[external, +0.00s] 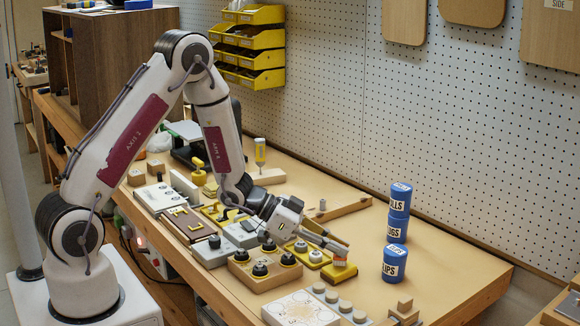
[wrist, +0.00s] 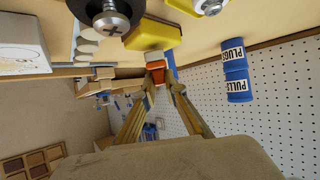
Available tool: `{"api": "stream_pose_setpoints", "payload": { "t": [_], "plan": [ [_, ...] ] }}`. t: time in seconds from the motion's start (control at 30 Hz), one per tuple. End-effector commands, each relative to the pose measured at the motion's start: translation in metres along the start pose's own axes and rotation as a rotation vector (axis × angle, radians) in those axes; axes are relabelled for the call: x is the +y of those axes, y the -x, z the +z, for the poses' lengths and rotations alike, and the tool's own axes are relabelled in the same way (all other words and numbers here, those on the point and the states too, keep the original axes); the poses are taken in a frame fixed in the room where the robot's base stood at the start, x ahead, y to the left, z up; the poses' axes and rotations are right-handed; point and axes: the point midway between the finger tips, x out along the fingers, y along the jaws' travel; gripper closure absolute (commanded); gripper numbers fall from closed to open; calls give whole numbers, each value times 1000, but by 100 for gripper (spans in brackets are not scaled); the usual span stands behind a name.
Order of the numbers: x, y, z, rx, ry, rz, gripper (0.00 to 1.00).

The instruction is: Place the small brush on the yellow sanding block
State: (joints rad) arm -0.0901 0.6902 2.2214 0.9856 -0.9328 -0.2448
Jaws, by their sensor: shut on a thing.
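My gripper (external: 337,248) is shut on the small brush, low over the bench at its front right. The brush (wrist: 156,74) has an orange-red body and a pale end, and shows between my fingertips (wrist: 160,84) in the wrist view. In the external view the brush (external: 340,261) is a small red and pale shape just below the fingertips. The yellow sanding block (external: 338,276) lies directly under it, and in the wrist view the block (wrist: 153,36) is just beyond the brush's pale end. I cannot tell whether brush and block touch.
Blue labelled cans (external: 395,263) stand to the right, some stacked. A wooden tray with black knobs (external: 262,270) is close on the left. A white box (external: 300,312), grey round pieces (external: 345,306) and small wooden blocks (external: 404,308) are in front. Bench beyond the cans is clear.

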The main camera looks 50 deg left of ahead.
Motion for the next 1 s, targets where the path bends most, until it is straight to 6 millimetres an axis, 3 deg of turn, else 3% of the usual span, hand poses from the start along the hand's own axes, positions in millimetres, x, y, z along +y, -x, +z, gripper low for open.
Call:
{"api": "stream_pose_setpoints", "payload": {
  "t": [0.57,0.6,0.67,1.0],
  "plan": [
    [0,-4,7,1,1,-1,100],
    [0,-4,8,1,0,-1,86],
    [0,-4,7,1,0,-1,72],
    [0,-4,7,1,0,-1,72]
  ]
}}
